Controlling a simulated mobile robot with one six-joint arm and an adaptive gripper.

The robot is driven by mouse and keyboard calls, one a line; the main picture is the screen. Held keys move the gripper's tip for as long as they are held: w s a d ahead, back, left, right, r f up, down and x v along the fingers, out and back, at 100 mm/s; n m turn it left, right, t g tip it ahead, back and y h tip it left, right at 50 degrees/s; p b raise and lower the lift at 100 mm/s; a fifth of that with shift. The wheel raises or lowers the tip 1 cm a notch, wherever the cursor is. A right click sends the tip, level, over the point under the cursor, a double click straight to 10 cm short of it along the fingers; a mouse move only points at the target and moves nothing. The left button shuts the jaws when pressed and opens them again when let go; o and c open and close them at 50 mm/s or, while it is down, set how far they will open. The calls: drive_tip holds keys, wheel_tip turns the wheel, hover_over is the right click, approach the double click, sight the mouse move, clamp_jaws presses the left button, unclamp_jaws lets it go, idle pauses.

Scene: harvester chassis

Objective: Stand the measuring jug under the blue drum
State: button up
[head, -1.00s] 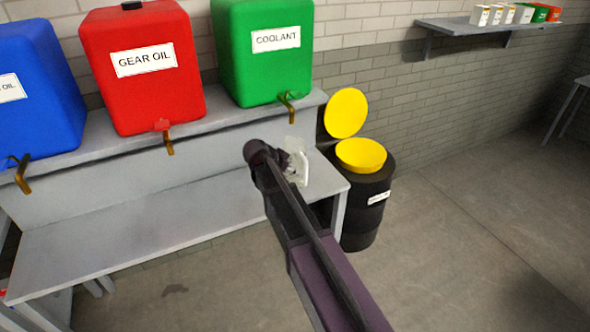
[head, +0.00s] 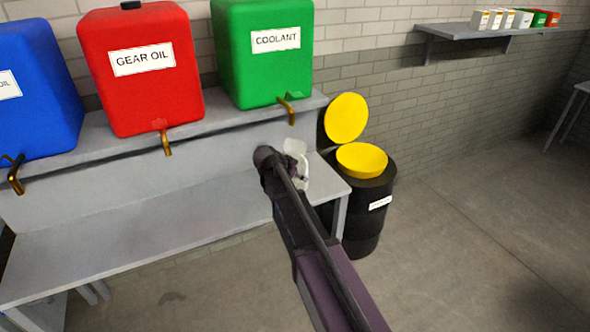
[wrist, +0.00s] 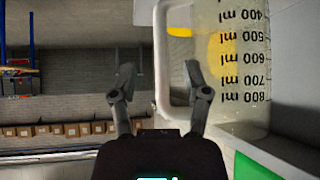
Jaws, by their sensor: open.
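The blue drum (head: 38,95) stands on the upper shelf at the left of the head view, with a brass tap (head: 15,175) at its lower front. The clear measuring jug (head: 298,158) is at the right end of the lower bench, partly hidden by my arm. In the wrist view the jug (wrist: 240,75) shows its ml marks upside down, with its pale handle (wrist: 162,60) toward my gripper. My gripper (wrist: 158,72) is open, its fingertips apart on either side of the handle's near part. I cannot tell whether they touch it.
The red gear oil drum (head: 140,75) and green coolant drum (head: 262,60) share the shelf, with taps over the lower bench (head: 110,240). The bench is clear under the blue and red drums. A black barrel (head: 367,215) with a yellow funnel stands right of the bench.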

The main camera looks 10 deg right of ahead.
sight(306, 187)
drive_tip(key=shift+b+x, duration=1.75)
drive_tip(key=shift+x, duration=0.85)
clamp_jaws()
